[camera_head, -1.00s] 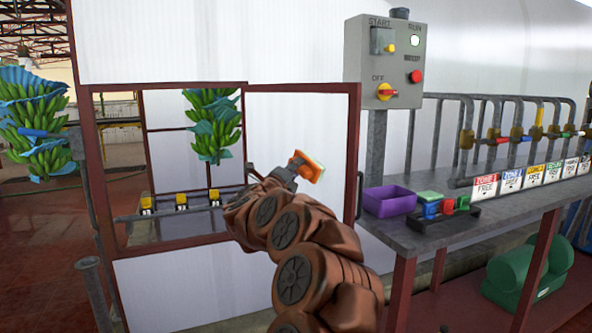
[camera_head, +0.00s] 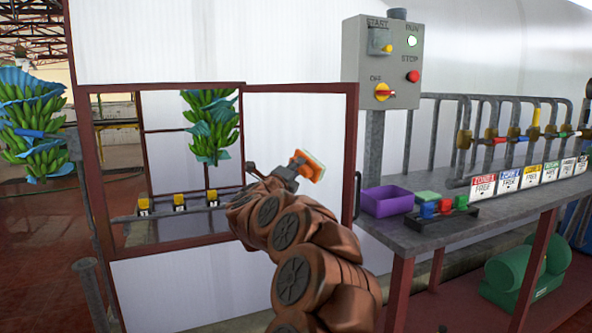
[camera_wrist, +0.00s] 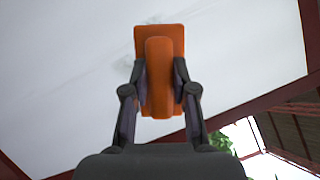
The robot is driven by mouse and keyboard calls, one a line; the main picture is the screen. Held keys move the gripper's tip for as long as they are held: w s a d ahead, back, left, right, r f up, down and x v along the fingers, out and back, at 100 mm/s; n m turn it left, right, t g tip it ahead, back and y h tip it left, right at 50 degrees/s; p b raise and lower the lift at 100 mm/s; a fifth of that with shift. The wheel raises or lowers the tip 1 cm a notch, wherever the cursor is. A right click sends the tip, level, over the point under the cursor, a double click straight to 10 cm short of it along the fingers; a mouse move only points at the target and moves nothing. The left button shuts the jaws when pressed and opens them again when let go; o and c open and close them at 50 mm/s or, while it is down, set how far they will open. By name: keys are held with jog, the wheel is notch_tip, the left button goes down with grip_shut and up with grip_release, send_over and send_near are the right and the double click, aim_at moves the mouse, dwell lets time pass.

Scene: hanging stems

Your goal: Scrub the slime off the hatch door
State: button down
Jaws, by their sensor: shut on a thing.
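The hatch door (camera_head: 270,112) is a white panel in a dark red frame, right of the opening. It fills most of the wrist view (camera_wrist: 70,75). A faint grey-green smear (camera_wrist: 124,66) shows on it just left of the brush; the brush hides part of the surface. My gripper (camera_head: 287,172) is shut on an orange scrub brush (camera_head: 309,164) in front of the door's lower right part. In the wrist view the brush (camera_wrist: 160,45) sits between both fingers, its handle towards me. I cannot tell whether its far side touches the panel.
A grey workbench (camera_head: 420,240) stands right of the door, with a purple bin (camera_head: 387,202) and a black tray (camera_head: 440,221) of coloured blocks. A control box (camera_head: 382,62) stands behind. Banana bunches hang in the opening (camera_head: 212,125) and further left (camera_head: 32,125).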

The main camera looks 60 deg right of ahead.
jog(key=shift+s+d, duration=0.1)
jog(key=shift+d, duration=0.25)
